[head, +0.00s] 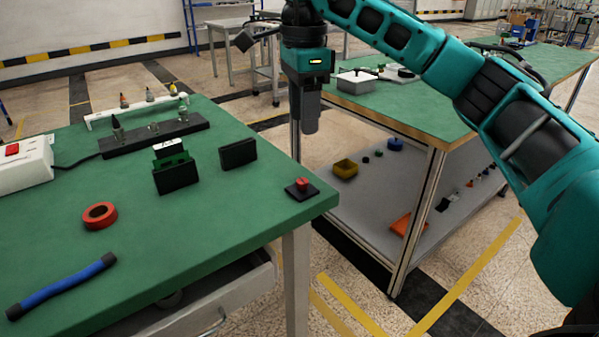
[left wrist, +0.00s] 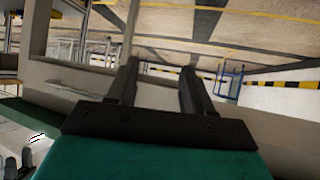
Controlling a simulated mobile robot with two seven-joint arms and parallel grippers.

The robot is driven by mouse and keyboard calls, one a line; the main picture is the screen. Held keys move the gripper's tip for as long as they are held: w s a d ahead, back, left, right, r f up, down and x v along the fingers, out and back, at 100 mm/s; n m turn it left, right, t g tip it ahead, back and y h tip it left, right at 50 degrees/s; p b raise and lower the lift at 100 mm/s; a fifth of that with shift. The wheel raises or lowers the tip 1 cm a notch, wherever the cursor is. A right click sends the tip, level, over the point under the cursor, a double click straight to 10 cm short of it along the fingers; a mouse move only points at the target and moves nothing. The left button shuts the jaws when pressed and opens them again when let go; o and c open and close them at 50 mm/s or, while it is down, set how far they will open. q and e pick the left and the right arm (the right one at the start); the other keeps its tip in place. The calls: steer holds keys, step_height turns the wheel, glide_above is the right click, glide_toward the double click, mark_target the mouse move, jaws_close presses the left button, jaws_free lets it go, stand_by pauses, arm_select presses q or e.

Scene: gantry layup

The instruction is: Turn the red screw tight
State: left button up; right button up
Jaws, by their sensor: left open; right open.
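The red screw (head: 302,184) stands upright on a small black base plate (head: 301,192) near the right corner of the green table (head: 225,205). My right gripper (head: 310,128) points down beyond the table's right edge, above and behind the screw and apart from it. Its fingers look narrow from this side, and it holds nothing that I can see. My left gripper (left wrist: 155,88) shows in the left wrist view with its two fingers spread and nothing between them. The left gripper is not in the head view.
On the table are a red ring (head: 99,215), a blue bar with black ends (head: 62,286), a black block (head: 238,153), a black holder with a green board (head: 175,175) and a long black rack (head: 153,138). A second green table (head: 430,105) stands behind right.

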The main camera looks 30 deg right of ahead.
mark_target(303, 180)
step_height(303, 180, down, 12)
steer(key=b, duration=0.3)
steer(key=shift+s+a+r, duration=0.1)
steer(key=shift+r, duration=0.05)
arm_select(q)
steer(key=shift+d+f+b, duration=0.35)
steer(key=shift+d+f, duration=0.3)
steer(key=shift+f, duration=0.35)
arm_select(e)
steer(key=shift+f, duration=0.45)
arm_select(q)
steer(key=shift+w+a, duration=0.1)
steer(key=shift+a, duration=0.05)
arm_select(e)
jaws_close()
